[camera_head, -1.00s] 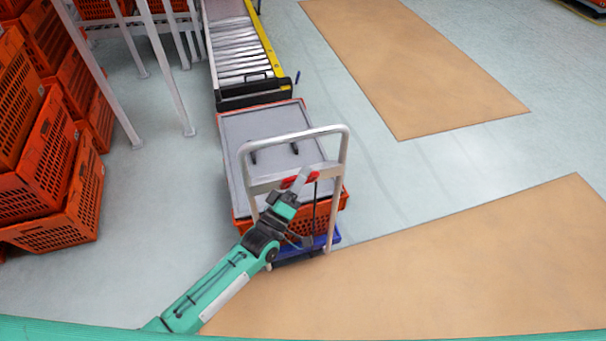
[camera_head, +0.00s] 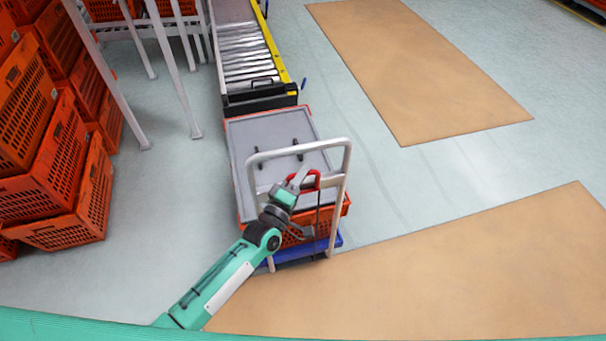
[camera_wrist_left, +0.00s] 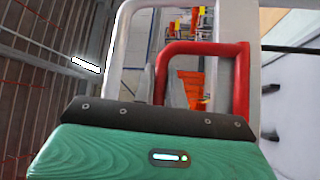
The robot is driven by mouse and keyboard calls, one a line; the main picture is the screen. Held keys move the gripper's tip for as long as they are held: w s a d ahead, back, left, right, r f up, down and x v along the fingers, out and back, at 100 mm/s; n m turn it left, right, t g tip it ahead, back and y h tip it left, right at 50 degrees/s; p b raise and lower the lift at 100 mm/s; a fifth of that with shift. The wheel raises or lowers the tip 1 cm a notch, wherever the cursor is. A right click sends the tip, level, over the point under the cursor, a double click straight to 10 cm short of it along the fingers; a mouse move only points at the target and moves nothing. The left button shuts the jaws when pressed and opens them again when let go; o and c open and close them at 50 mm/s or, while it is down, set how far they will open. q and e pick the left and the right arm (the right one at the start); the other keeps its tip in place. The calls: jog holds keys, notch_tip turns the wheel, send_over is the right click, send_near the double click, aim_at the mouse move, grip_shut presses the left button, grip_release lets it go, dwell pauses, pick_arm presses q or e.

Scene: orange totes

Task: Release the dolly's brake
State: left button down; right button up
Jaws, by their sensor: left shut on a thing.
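The dolly shows in the head view with a tall silver push handle (camera_head: 347,160) and a blue base (camera_head: 298,250). It carries an orange tote with a grey lid (camera_head: 262,135). The red brake lever (camera_head: 316,178) is a bent loop at the handle's crossbar. It also shows large in the left wrist view as a red bar (camera_wrist_left: 242,80). My left gripper (camera_head: 300,180) is at the red lever, shut on it; the exact contact is partly hidden. My right gripper is not in view.
A roller conveyor (camera_head: 250,50) with a yellow side rail stands just beyond the dolly. Stacked orange totes (camera_head: 65,190) and white rack legs (camera_head: 180,75) stand at the left. Tan floor areas (camera_head: 420,80) lie to the right, with open floor around them.

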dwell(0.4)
pick_arm(q)
jog(key=c, duration=1.4)
grip_release()
jog(key=shift+c, duration=0.2)
